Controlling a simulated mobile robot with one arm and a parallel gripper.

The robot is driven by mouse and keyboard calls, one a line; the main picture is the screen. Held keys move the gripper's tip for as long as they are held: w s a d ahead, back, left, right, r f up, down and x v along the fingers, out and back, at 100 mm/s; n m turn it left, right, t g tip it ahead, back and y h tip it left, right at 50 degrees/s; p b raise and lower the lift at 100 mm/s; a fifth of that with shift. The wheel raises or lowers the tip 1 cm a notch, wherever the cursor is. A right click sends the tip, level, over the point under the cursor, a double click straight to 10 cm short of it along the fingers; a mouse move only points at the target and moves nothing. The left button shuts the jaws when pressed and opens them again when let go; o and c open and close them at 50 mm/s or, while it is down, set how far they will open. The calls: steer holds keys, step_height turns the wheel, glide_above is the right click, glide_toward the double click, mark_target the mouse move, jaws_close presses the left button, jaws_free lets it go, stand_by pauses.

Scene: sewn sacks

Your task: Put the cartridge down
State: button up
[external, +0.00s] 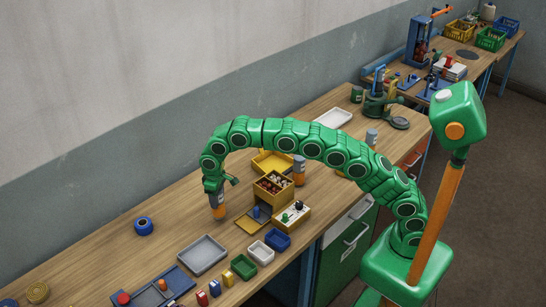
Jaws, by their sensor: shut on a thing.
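My gripper (215,192) points down over the left part of the wooden workbench (110,250). It is shut on a small orange and grey cartridge (218,211), held upright. Its upper part is hidden by the gripper. The cartridge's lower end is at or just above the bench top; I cannot tell if it touches. Similar grey and orange cylinders stand behind the yellow box (272,188), one at its right (299,172) and one farther back (371,137).
The yellow box with small parts stands right of my gripper. In front are a grey tray (204,256), a white bin (260,253), a green bin (244,267) and a blue bin (277,240). A blue tape roll (144,226) lies left. Bench around it is clear.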

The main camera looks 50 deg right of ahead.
steer(key=shift+w+a+f, duration=0.15)
steer(key=shift+w+f, duration=0.05)
steer(key=shift+f, duration=0.05)
steer(key=shift+w+a+f, duration=0.1)
steer(key=shift+w+f, duration=0.05)
steer(key=shift+f, duration=1.6)
steer(key=shift+f, duration=0.1)
steer(key=o, duration=1.3)
step_height(320, 180, up, 11)
steer(key=shift+r, duration=0.6)
